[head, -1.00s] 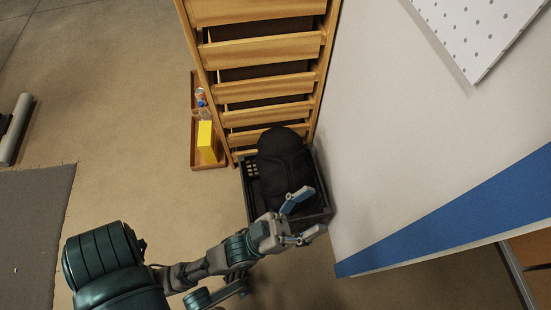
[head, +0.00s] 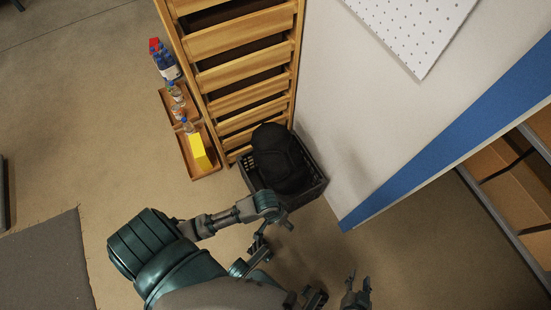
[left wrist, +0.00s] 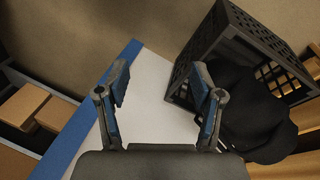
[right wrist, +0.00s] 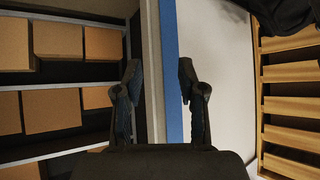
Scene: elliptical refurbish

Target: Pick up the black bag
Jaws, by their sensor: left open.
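The black bag (head: 280,158) sits in a dark crate (head: 309,194) at the foot of the wooden rack. The bag (left wrist: 250,115) and crate (left wrist: 232,40) also show at the right of the left wrist view. My left gripper (left wrist: 160,82) is open and empty, with its fingers apart beside the crate. In the head view my left gripper (head: 284,222) is just below the crate, small and partly unclear. My right gripper (head: 358,284) is lower right of the crate. In the right wrist view its fingers (right wrist: 158,80) are apart with nothing between them.
The wooden rack (head: 240,75) stands behind the crate. A white panel with a blue stripe (head: 440,150) stands close on the right. Wooden trays (head: 208,172) with bottles and a yellow box (head: 199,152) lie left of the rack. Shelves with boxes (right wrist: 55,110) show in the right wrist view.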

